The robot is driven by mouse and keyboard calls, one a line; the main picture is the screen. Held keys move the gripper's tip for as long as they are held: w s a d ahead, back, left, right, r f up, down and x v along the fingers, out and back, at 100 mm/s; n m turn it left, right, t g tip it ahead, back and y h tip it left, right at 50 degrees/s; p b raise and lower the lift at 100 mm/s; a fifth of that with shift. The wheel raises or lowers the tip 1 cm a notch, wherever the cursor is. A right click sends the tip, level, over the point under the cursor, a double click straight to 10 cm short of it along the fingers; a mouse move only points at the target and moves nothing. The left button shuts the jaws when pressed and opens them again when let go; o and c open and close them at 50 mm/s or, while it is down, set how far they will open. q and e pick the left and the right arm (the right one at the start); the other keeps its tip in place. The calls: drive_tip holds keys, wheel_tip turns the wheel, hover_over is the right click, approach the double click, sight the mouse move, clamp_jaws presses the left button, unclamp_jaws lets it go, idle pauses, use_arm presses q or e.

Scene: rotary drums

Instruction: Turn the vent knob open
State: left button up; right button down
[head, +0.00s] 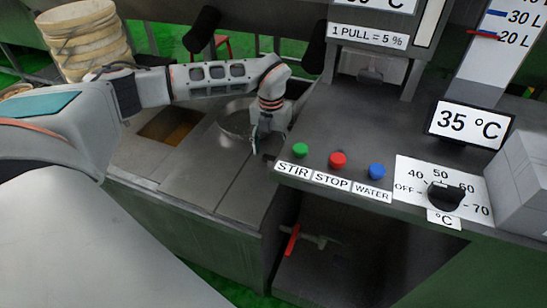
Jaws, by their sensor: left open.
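No knob marked as a vent shows in the head view. My left arm reaches in from the left, and its gripper (262,145) points down beside a round metal pan or lid (236,118), near the left edge of the control counter. The gripper is open, and nothing shows between its fingers. A small dark part lies close to the fingertips; I cannot tell what it is. A black dial knob (445,195) sits on a temperature plate at the right, far from the gripper. My right gripper is not in view.
Green (300,150), red (337,160) and blue (376,172) buttons line the counter, labelled STIR, STOP and WATER. A display (468,124) reads 35 °C. A red-handled valve (292,243) sits below the counter. Stacked round containers (85,40) stand at the upper left.

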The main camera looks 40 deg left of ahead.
sight(272, 157)
use_arm(q)
drive_tip(key=shift+f, duration=0.95)
drive_tip(key=shift+w+f+b, duration=0.1)
drive_tip(key=shift+f+b, duration=0.2)
drive_tip(key=shift+f, duration=0.5)
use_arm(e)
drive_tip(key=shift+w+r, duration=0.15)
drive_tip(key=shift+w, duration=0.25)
use_arm(q)
drive_tip(key=c, duration=1.1)
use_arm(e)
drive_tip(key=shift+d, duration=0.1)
